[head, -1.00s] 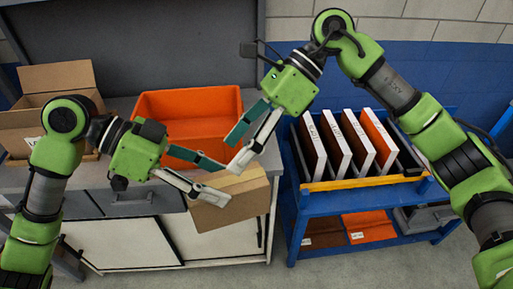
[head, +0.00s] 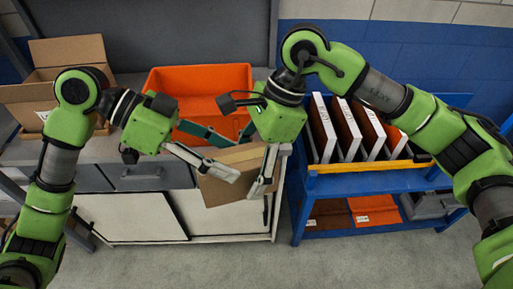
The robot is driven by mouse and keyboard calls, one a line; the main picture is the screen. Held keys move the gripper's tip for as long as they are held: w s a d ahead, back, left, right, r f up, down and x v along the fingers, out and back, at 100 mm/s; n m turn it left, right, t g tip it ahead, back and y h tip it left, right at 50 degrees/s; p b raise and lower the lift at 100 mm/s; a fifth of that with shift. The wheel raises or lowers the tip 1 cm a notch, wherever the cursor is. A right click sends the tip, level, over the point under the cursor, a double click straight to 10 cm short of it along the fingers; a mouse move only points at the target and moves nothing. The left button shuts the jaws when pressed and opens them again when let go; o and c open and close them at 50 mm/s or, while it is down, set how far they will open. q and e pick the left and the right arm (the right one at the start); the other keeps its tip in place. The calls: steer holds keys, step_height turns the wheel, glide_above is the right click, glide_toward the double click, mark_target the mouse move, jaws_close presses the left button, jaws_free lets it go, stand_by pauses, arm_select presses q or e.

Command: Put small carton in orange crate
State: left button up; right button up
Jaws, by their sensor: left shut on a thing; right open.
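The small brown carton (head: 229,185) is in the head view, tilted, in front of the grey bench's front edge. My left gripper (head: 232,160) is shut on its left side and holds it in the air. My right gripper (head: 252,165) is open at the carton's right side, with one pale finger overlapping that side in the picture; I cannot tell whether it touches. The orange crate (head: 190,80) stands on the bench behind the carton. My grippers hide part of its front and right side.
An open cardboard box (head: 66,55) stands on the bench at the left. A blue cart (head: 375,183) at the right holds several upright white and orange panels (head: 348,128) in a rack. White cabinet doors (head: 130,218) are under the bench.

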steer(key=shift+x, duration=0.85)
steer(key=shift+c, duration=0.4)
steer(key=c, duration=1.2)
arm_select(q)
steer(key=o, duration=1.4)
